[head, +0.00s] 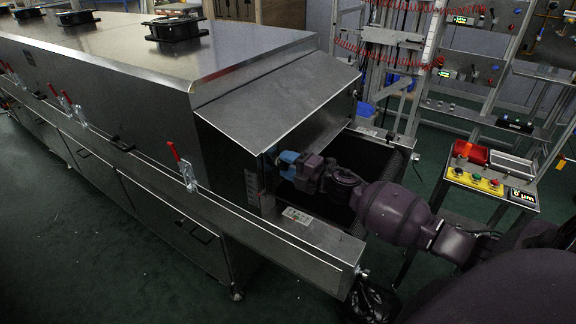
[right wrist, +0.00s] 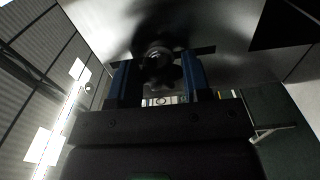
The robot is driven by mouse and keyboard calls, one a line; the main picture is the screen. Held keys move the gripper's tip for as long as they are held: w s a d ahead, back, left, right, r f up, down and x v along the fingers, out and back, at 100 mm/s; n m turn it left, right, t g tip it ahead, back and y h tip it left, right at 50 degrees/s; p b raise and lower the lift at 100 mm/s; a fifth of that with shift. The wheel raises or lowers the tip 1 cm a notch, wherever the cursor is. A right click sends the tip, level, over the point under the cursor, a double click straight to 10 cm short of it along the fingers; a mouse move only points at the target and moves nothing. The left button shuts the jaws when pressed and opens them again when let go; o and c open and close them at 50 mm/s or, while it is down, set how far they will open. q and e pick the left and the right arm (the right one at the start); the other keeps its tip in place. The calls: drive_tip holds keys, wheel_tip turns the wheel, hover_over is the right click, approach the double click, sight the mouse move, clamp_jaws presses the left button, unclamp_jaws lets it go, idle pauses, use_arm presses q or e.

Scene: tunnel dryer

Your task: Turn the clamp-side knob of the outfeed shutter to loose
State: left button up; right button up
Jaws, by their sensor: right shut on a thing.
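The tunnel dryer's outfeed end (head: 275,95) has a sloping metal hood over its opening. My right arm reaches in from the right to this end. My right gripper (head: 283,163) is at the near side of the opening, under the hood's edge. In the right wrist view, a dark round knob (right wrist: 158,62) sits between the two blue fingers of my right gripper (right wrist: 160,72), which is shut on it. Its setting cannot be read. In the head view the gripper hides the knob, and the shutter cannot be made out clearly. My left gripper is not in view.
A metal side rail (head: 310,235) runs along the dryer's near side, with red-handled clamps (head: 183,167) on it. A dark mesh conveyor (head: 375,155) lies beyond the hood. A yellow button panel (head: 474,181) stands to the right. Green floor is open at lower left.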

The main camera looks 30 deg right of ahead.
drive_tip(key=n, duration=0.3)
drive_tip(key=shift+f+b, duration=0.1)
drive_tip(key=shift+b, duration=0.25)
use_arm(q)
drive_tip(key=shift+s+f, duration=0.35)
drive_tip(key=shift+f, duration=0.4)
use_arm(e)
drive_tip(key=shift+n, duration=0.7)
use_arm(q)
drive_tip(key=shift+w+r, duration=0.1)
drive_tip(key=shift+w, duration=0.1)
use_arm(e)
drive_tip(key=o, duration=0.9)
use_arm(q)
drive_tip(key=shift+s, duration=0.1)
use_arm(e)
drive_tip(key=shift+s+d, duration=0.25)
drive_tip(key=shift+s, duration=0.3)
drive_tip(key=v, duration=0.9)
drive_tip(key=shift+s, duration=0.35)
